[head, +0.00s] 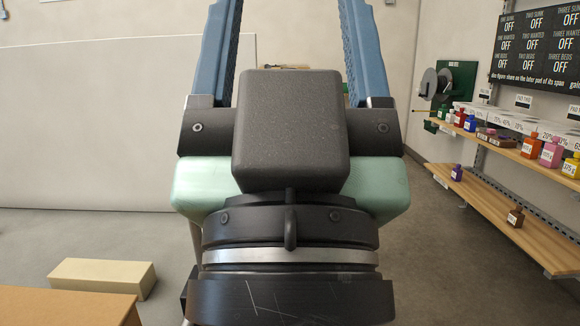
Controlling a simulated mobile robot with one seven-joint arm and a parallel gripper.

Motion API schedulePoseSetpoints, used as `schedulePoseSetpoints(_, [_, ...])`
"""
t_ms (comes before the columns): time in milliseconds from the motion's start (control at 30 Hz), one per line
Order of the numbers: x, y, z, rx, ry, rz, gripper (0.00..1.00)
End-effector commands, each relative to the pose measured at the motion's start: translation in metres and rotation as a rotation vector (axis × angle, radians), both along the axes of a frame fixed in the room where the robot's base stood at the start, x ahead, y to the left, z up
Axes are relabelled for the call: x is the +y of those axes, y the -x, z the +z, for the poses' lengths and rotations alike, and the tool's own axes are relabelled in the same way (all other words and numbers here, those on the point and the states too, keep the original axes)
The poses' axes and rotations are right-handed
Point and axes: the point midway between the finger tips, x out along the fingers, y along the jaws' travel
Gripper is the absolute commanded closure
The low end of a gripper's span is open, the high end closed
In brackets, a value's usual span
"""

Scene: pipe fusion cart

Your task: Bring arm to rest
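My gripper (290,20) fills the middle of the head view, close to the camera and pointing away from it. Its two blue fingers stand wide apart with nothing visible between them. Their tips run to or past the top edge of the picture. The pale green gripper body, a dark grey block and the black wrist with a light ring show below the fingers. They hide much of what lies behind.
Wooden shelves (541,163) with several coloured bottles run along the right wall under a black sign (538,45). A green panel (457,83) is behind them. A beige block (102,275) lies on the floor at lower left, near a brown tabletop corner (65,306).

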Motion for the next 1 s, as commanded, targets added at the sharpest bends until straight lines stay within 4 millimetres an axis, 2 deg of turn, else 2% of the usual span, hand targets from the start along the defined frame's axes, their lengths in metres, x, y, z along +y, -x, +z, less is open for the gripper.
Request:
schedulePoseSetpoints(33, [0.000, 0.000, 0.029, 0.001, 0.001, -0.001, 0.29])
schedulePoseSetpoints(700, [0.001, -0.001, 0.229, 0.004, 0.003, 0.001, 0.29])
schedulePoseSetpoints(900, [0.001, -0.001, 0.277, 0.004, 0.004, 0.002, 0.29])
schedulePoseSetpoints(1000, [0.001, -0.001, 0.290, 0.005, 0.004, 0.002, 0.29])
